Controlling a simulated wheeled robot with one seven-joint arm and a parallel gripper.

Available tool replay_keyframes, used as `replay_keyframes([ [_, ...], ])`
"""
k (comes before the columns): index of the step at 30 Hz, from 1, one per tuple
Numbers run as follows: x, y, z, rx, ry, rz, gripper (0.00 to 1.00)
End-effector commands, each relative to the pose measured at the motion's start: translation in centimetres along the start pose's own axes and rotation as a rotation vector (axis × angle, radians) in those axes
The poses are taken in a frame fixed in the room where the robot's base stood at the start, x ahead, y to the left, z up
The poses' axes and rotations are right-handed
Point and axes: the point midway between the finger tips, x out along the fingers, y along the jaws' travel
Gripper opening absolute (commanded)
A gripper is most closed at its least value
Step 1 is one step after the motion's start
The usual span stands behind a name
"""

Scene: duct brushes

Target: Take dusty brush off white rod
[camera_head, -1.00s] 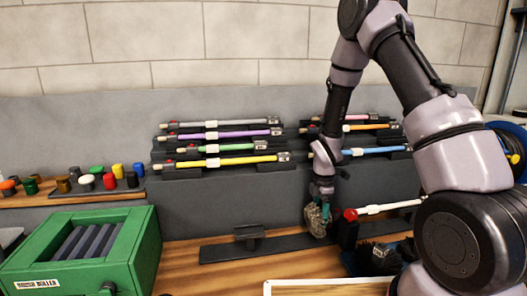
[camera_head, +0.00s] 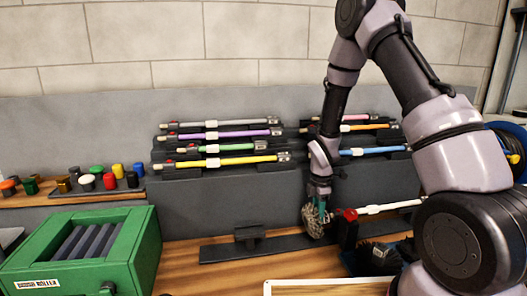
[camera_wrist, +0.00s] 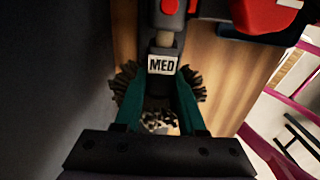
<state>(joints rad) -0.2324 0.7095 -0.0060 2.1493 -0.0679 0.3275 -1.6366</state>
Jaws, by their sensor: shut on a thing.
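The dusty brush (camera_head: 313,224), with dark bristles and pale grey dust, is in my gripper (camera_head: 319,208) at the left end of the white rod (camera_head: 388,207). In the wrist view, my gripper (camera_wrist: 158,115) has its teal fingers shut on the brush (camera_wrist: 128,80), bristles sticking out on both sides. Its grey collar (camera_wrist: 163,62) reads "MED". I cannot tell whether the stub is still joined to the rod.
A dark stand with a red knob (camera_head: 350,214) holds the rod's left end. A black brush (camera_head: 378,256) lies below the rod. Racks of coloured rods (camera_head: 225,161) are behind. A green roller box (camera_head: 85,252) stands at left, with a dark rail (camera_head: 270,246) between.

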Motion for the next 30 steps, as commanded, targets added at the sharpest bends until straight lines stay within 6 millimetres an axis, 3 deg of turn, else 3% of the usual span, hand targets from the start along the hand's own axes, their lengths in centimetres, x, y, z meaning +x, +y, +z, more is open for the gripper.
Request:
replay_keyframes([
  [30, 0.0, 0.0, -4.0, 0.001, 0.0, 0.0, 0.0],
])
